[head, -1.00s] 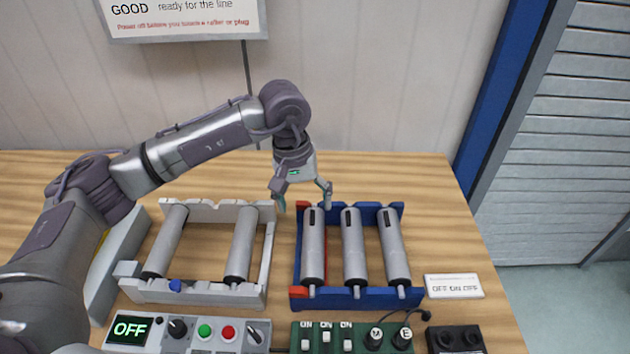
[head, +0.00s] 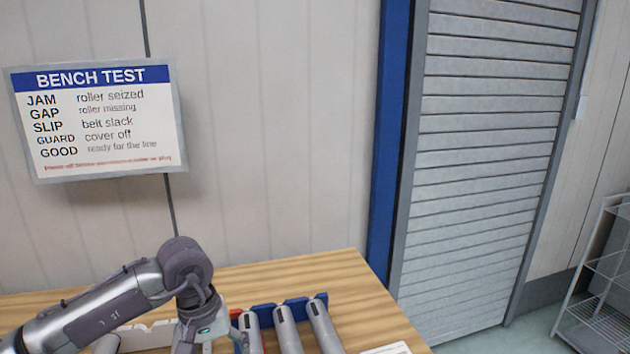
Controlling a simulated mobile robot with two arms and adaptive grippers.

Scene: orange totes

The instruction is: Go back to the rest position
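My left arm comes in from the lower left, and its gripper (head: 211,345) hangs down at the bottom edge of the head view. Its fingers are spread apart with nothing seen between them; the tips are at or past the picture's edge. It is beside and in front of the blue rack (head: 264,309) with several grey rollers (head: 288,330). My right gripper is not in view.
The wooden bench (head: 345,283) is clear at its back right. A white card (head: 388,349) lies at the bottom edge. A bench test sign (head: 95,120) hangs on the wall. A grey shutter (head: 480,170) and wire shelf (head: 600,300) stand right.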

